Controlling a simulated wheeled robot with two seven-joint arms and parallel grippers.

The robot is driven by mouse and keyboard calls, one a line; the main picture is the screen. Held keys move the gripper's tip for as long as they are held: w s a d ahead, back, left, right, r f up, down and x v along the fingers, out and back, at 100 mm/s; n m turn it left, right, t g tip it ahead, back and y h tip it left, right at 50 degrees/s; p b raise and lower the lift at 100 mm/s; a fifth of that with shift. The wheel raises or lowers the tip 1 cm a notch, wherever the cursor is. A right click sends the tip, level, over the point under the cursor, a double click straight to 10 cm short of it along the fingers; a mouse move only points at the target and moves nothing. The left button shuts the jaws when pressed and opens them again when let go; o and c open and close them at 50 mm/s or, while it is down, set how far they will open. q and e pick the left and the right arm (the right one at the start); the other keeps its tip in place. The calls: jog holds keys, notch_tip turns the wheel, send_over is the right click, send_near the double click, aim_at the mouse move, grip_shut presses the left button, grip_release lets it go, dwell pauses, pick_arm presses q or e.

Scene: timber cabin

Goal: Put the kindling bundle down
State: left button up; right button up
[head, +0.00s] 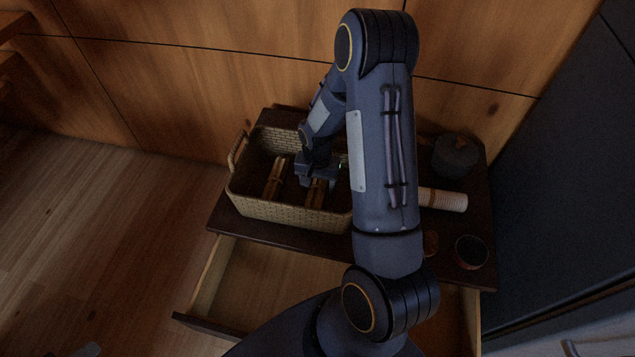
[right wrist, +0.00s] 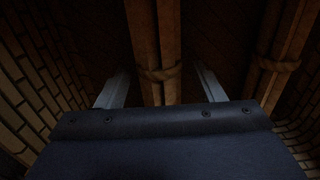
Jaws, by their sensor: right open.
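A kindling bundle (head: 314,194), thin brown sticks tied with a band, lies inside a woven basket (head: 288,214) on a dark cabinet top. My right gripper (head: 317,182) is over this bundle, inside the basket's outline. In the right wrist view the open fingers stand on either side of the bundle (right wrist: 155,45), with gaps between them and the sticks. A second tied bundle (head: 275,178) lies in the basket to the left. It shows at the right of the wrist view (right wrist: 285,50). My right arm hides the basket's right end. My left gripper is not seen.
A drawer (head: 270,280) is pulled out below the cabinet top. Right of my arm are a dark pot (head: 455,156), a pale ribbed roll (head: 443,200) and a round dark tin (head: 472,251). A timber wall stands behind. Bare floor is at left.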

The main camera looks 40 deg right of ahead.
jog(key=shift+r, duration=0.2)
notch_tip(320, 180, up, 12)
jog(key=p, duration=0.3)
notch_tip(320, 180, up, 6)
jog(key=n+t+y, duration=0.1)
send_over(318, 183)
jog(key=s+a, duration=0.2)
jog(key=a, duration=0.1)
jog(key=s+a+r+n+t+y, duration=0.1)
jog(key=s+a+r+n+t, duration=0.1)
jog(key=s+a+r, duration=0.3)
jog(key=s+a+r+n+t+y, duration=0.1)
jog(key=s+a+r+n, duration=0.4)
jog(key=s, duration=0.5)
jog(key=shift+s+a+r+t+y, duration=0.4)
jog(key=shift+a+t, duration=0.2)
jog(key=shift+t, duration=0.2)
